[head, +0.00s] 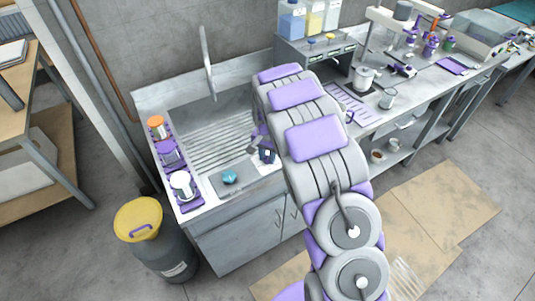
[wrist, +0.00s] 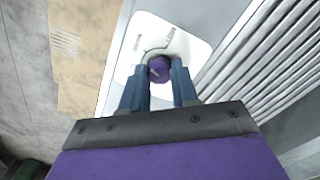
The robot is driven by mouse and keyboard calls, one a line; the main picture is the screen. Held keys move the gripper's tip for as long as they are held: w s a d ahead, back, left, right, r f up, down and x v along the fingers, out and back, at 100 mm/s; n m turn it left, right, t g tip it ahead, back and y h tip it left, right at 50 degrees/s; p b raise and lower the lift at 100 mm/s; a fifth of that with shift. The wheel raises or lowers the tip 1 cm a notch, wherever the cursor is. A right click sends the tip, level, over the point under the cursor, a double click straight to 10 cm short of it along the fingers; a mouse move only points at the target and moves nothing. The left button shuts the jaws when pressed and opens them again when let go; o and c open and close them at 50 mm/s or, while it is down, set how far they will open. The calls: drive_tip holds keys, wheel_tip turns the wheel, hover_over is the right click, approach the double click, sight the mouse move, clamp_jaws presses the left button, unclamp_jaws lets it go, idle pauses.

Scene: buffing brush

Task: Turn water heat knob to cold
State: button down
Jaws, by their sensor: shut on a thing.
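A purple knob (wrist: 159,69) shows in the wrist view on a white plate (wrist: 197,48) with a curved dark marking around the knob. A small pale mark is on the knob's face. My gripper (wrist: 159,78) has its two blue fingers on either side of the knob and is shut on it. In the head view my gripper (head: 262,152) is low at the front edge of the sink counter, and my arm comes in from the right. The knob cannot be made out in the head view.
The metal sink counter (head: 210,203) has a ribbed drainboard and a tall faucet (head: 207,65). A teal object (head: 229,177) lies on a grey plate beside my gripper. Purple trays with containers (head: 183,185) line the left edge. A yellow-lidded bin (head: 139,217) stands on the floor.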

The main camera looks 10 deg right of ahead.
sight(267, 157)
drive_tip(key=n+p, duration=0.3)
drive_tip(key=n, duration=0.3)
drive_tip(key=shift+w+a+r, duration=0.1)
drive_tip(key=shift+r, duration=0.05)
drive_tip(key=shift+n+p, duration=0.9)
drive_tip(key=shift+n, duration=1.4)
drive_tip(key=c, duration=0.9)
unclamp_jaws()
drive_tip(key=shift+o, duration=0.2)
wheel_tip(267, 157, up, 17)
drive_tip(key=p, duration=0.1)
